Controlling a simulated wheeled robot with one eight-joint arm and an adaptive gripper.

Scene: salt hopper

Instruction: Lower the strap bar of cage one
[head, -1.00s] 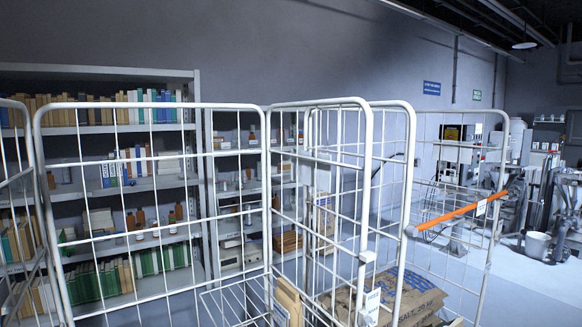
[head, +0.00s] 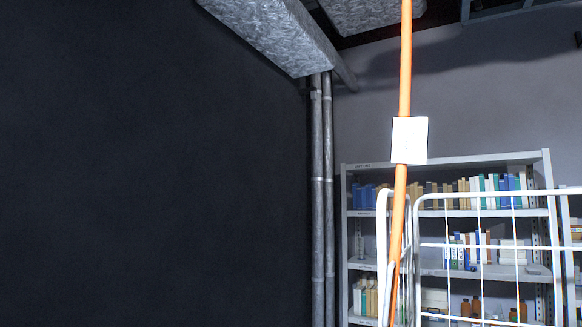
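An orange strap bar (head: 405,70) stands almost upright, tilted slightly, and runs out of the top of the picture. The bar's lower end is cut off or hidden at the bottom edge. No cage number can be read. My gripper is not in view.
Grey shelves (head: 449,161) with books, bottles and boxes stand behind the cage. Vertical pipes (head: 328,200) run up the wall beside them to a metal duct (head: 270,30). A bare dark wall (head: 150,170) fills the left. The floor is not visible.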

